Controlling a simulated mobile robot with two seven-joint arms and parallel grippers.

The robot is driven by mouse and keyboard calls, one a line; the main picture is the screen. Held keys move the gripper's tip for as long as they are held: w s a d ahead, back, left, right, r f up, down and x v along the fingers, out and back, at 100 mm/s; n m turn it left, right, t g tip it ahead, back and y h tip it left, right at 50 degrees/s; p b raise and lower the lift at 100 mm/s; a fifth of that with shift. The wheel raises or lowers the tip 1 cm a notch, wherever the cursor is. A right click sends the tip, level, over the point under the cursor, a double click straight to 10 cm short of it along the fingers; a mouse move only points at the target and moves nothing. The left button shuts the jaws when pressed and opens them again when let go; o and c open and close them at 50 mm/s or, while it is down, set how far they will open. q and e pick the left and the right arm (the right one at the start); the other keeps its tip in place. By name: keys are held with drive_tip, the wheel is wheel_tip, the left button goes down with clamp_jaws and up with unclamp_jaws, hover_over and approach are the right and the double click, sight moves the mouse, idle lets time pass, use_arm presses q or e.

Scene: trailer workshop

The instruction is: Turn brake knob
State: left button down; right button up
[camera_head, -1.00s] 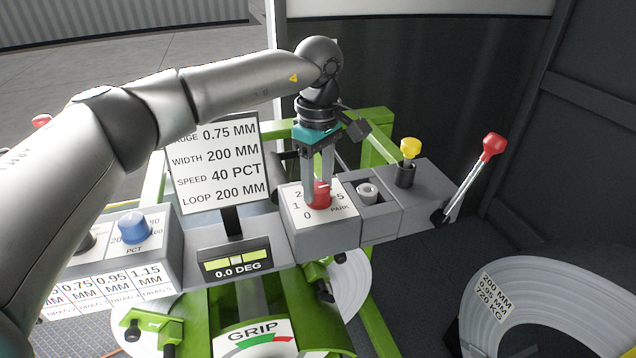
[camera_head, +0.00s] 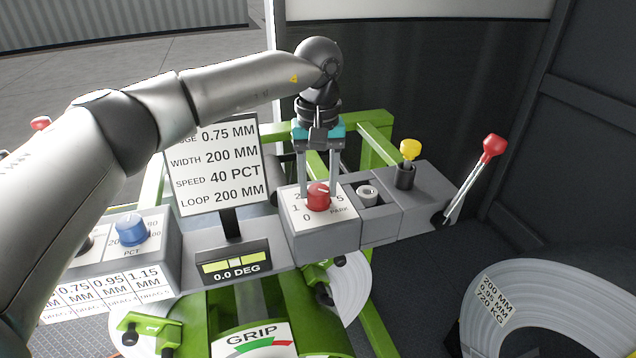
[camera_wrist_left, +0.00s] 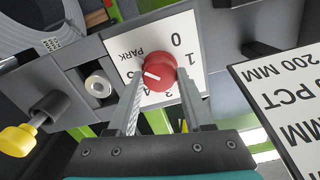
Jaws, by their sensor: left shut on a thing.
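The red brake knob (camera_head: 318,197) sits on a white dial plate (camera_head: 297,206) on top of a grey box. The plate's visible marks include 0, 1, 2, 5 and PARK. My left gripper (camera_head: 319,190) points down from above, with one finger on each side of the knob, shut on it. In the left wrist view the knob (camera_wrist_left: 158,73) lies between the fingertips (camera_wrist_left: 160,88). Its white line points left there, and toward the upper right, roughly at the 5 side, in the head view. Some dial numbers are hidden by the fingers and knob. My right gripper is not in view.
A grey socket (camera_head: 367,194), a yellow-topped knob (camera_head: 410,150) and a red-tipped lever (camera_head: 492,147) stand to the right. A sign (camera_head: 217,165) stands close on the left, above a level display (camera_head: 235,263). A blue knob (camera_head: 131,230) is farther left.

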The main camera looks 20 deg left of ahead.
sight(318, 189)
use_arm(q)
drive_tip(key=shift+m, duration=0.4)
drive_tip(key=shift+c, duration=1.5)
unclamp_jaws()
wheel_tip(318, 189, up, 15)
drive_tip(key=shift+r, duration=0.15)
